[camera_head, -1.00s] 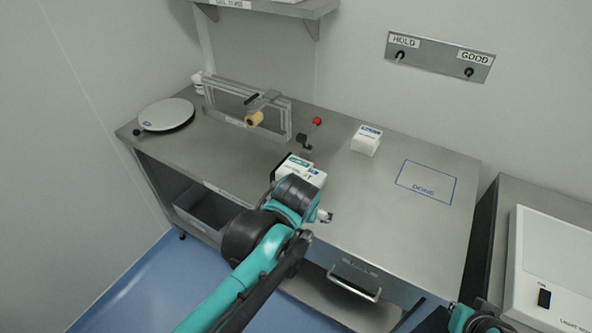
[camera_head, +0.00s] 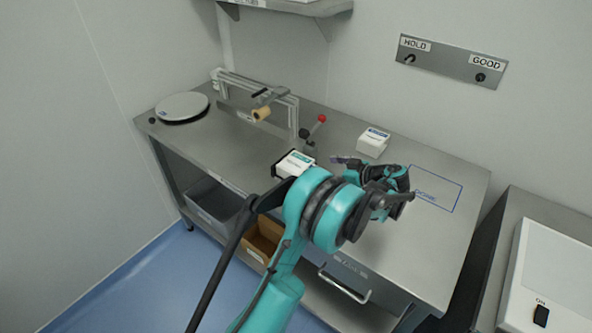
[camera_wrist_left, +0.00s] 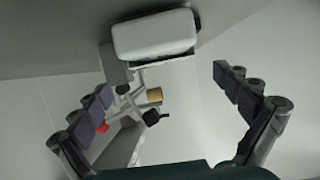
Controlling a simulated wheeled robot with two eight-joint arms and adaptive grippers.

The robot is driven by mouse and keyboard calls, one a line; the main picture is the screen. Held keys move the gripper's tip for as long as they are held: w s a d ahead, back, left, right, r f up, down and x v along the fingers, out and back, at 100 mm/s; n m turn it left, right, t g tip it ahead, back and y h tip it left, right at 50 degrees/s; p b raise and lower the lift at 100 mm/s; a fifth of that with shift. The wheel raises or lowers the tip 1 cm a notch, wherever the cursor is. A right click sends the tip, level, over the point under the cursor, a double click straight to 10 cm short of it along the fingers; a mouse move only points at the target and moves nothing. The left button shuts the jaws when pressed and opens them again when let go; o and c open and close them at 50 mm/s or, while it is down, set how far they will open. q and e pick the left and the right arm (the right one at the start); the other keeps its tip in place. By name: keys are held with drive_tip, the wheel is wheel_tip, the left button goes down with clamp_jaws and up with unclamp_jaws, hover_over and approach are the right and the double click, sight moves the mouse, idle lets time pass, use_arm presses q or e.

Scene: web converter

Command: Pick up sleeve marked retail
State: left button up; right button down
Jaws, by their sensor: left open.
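Two small white boxes with blue-green print stand on the steel bench in the head view. One (camera_head: 296,164) sits in a dark holder near the front edge; the other (camera_head: 373,143) stands farther back to the right. Their print is too small to read, so I cannot tell which is marked retail. My left gripper (camera_head: 375,178) is open and empty above the bench, right of the front box and in front of the back one. In the left wrist view its open fingers (camera_wrist_left: 170,105) flank a clear gap, with a white block-like object (camera_wrist_left: 153,34) beyond at the top.
A metal frame with a tan roll (camera_head: 262,114) and a red-knobbed lever (camera_head: 322,118) stand behind the front box. A round white plate (camera_head: 182,106) is at far left. A blue DONE outline (camera_head: 440,190) marks the right of the bench. A light box (camera_head: 560,270) stands far right.

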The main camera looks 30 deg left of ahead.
sight(296, 168)
use_arm(q)
drive_tip(key=shift+b+x, duration=0.3)
drive_tip(key=shift+x, duration=0.8)
drive_tip(key=b+x, duration=0.2)
drive_tip(key=x, duration=0.3)
drive_tip(key=shift+s, duration=0.1)
drive_tip(key=c, duration=0.9)
